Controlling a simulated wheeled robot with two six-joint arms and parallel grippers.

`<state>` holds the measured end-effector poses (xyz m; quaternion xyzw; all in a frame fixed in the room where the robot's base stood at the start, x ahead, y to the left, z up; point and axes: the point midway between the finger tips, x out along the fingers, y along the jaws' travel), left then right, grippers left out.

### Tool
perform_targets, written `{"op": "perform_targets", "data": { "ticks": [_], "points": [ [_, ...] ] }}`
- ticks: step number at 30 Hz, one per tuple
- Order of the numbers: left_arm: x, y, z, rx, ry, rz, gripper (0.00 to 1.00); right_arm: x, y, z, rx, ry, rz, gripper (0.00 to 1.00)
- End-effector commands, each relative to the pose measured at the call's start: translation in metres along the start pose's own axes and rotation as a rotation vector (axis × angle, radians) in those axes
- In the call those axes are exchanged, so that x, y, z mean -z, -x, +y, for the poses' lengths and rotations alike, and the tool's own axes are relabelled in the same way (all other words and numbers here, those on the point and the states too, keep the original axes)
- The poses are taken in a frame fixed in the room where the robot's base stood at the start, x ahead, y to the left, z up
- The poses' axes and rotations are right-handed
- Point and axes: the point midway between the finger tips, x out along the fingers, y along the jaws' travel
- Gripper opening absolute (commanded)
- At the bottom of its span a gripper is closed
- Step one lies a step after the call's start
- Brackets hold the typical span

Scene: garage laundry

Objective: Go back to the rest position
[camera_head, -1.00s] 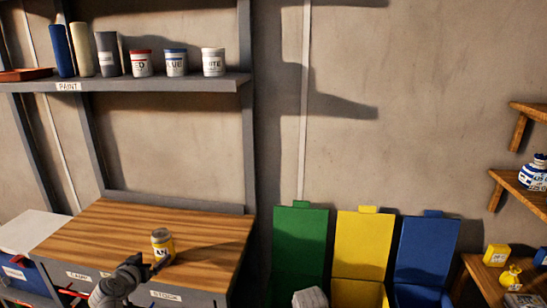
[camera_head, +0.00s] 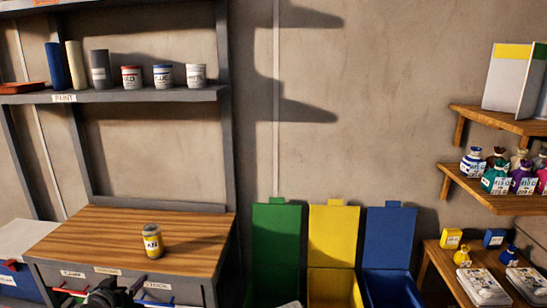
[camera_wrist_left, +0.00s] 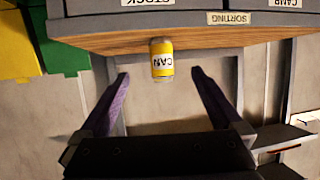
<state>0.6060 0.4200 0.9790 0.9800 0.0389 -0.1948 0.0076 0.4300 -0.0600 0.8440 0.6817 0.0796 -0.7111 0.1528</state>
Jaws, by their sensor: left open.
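My left gripper (camera_head: 108,293) shows as a dark shape at the bottom edge of the head view, in front of the workbench and apart from the can. In the left wrist view its two fingers (camera_wrist_left: 160,76) are spread wide with nothing between them. A yellow can (camera_head: 152,241) labelled CAN stands upright on the wooden workbench top (camera_head: 100,236). In the left wrist view, which looks upside down, the can (camera_wrist_left: 162,60) appears beyond the fingertips, with a clear gap. My right gripper is not visible.
Green (camera_head: 277,240), yellow (camera_head: 333,237) and blue (camera_head: 389,239) bins with raised lids stand right of the workbench. A paint shelf (camera_head: 120,95) hangs above it. The drawer fronts (camera_head: 157,285) lie close to my left gripper.

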Motion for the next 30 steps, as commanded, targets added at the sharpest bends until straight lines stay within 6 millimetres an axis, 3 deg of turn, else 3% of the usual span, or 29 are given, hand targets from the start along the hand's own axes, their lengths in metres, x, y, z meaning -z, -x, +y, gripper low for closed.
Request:
{"op": "perform_targets", "data": {
  "ticks": [11,17,25,30],
  "points": [
    [-0.011,-0.009,0.052,-0.104,-0.016,-0.087,1.00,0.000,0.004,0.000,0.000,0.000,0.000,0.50],
    [-0.025,-0.012,0.101,-0.196,-0.034,-0.182,1.00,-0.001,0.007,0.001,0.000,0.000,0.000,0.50],
    [-0.065,0.003,0.205,-0.356,-0.094,-0.439,1.00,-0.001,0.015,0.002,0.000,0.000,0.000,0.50],
    [-0.110,0.041,0.282,-0.417,-0.184,-0.720,1.00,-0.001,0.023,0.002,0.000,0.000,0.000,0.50]
  ]
}}
